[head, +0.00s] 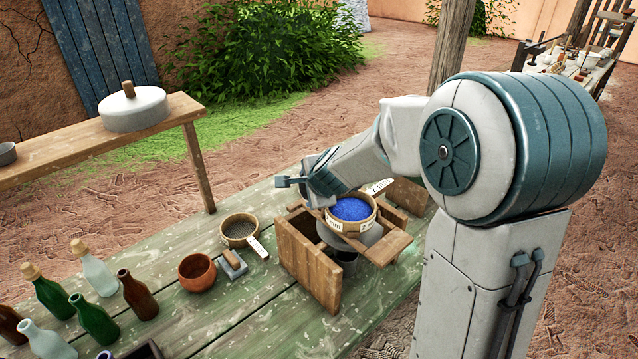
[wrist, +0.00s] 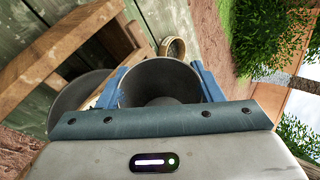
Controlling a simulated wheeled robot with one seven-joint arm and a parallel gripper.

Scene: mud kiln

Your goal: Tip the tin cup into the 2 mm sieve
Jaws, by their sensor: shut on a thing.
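My gripper (wrist: 160,78) is shut on the grey tin cup (wrist: 160,70), one blue finger on each side of its wall. The cup's mouth faces the wrist camera; the visible inside is dark grey, with no blue showing. In the head view my gripper (head: 324,190) is at the left rim of the 2 mm sieve, and I cannot make out the cup there. The 2 mm sieve (head: 341,233), a round wooden-rimmed sieve with a label, sits on a wooden stand and holds a bed of blue grains (head: 351,209).
The wooden stand (head: 307,262) has a grey bowl-like part under the sieve. Another sieve (head: 238,232), a clay bowl (head: 197,272) and a small block (head: 233,265) lie to its left. Several bottles (head: 94,318) stand at the lower left.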

